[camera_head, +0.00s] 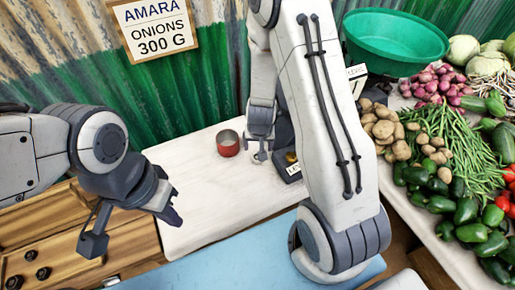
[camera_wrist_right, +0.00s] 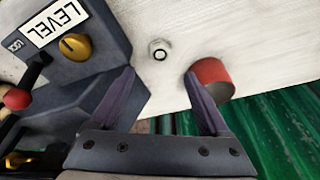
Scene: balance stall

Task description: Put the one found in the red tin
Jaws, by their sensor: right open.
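The red tin (camera_head: 228,149) stands upright on the white tabletop; its grey inside shows, with nothing visible in it. It also shows in the right wrist view (camera_wrist_right: 215,73), partly behind a finger. A small metal hex nut (camera_wrist_right: 160,50) lies on the white surface in the right wrist view, ahead of and between the fingers. My right gripper (camera_wrist_right: 163,98) is open and empty, pointing down beside the tin; in the head view it (camera_head: 260,153) is just right of the tin. My left gripper (camera_head: 135,225) is open and empty over the table's left edge.
A dark device (camera_wrist_right: 75,75) with a LEVEL label and yellow knob stands close beside my right gripper. Wooden trays (camera_head: 115,245) with dark pieces lie at left. Vegetables and a green basin (camera_head: 395,40) fill the right. A sign (camera_head: 155,28) reads AMARA ONIONS 300 G.

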